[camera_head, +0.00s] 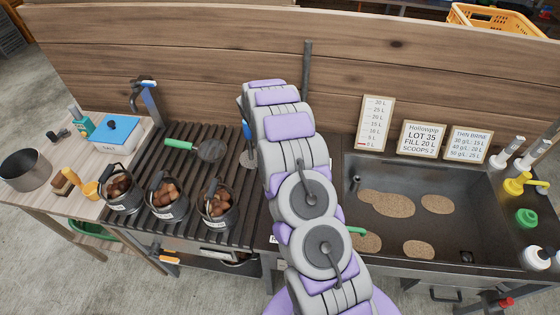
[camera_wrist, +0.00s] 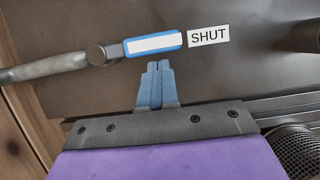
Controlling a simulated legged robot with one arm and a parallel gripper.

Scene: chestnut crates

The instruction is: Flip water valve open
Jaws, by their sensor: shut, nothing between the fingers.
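The water valve lever (camera_wrist: 153,43) has a blue grip with a white stripe and shows in the wrist view. It lies almost level, pointing right from a round pivot on a grey pipe (camera_wrist: 45,67). A white label reading SHUT (camera_wrist: 208,36) is just right of the lever's tip. My gripper (camera_wrist: 158,66) has its blue fingers together and empty. The fingertips are just below the lever in the picture; I cannot tell whether they touch it. In the head view my arm hides the lever and the fingers.
A dark sink (camera_head: 345,215) with several brown patches is right of my arm. A slatted rack (camera_head: 205,150) with pots of chestnuts (camera_head: 168,193) is to its left. A wooden wall (camera_head: 200,55) and an upright grey pipe (camera_head: 306,70) stand behind. Signs (camera_head: 423,139) line the sink's back.

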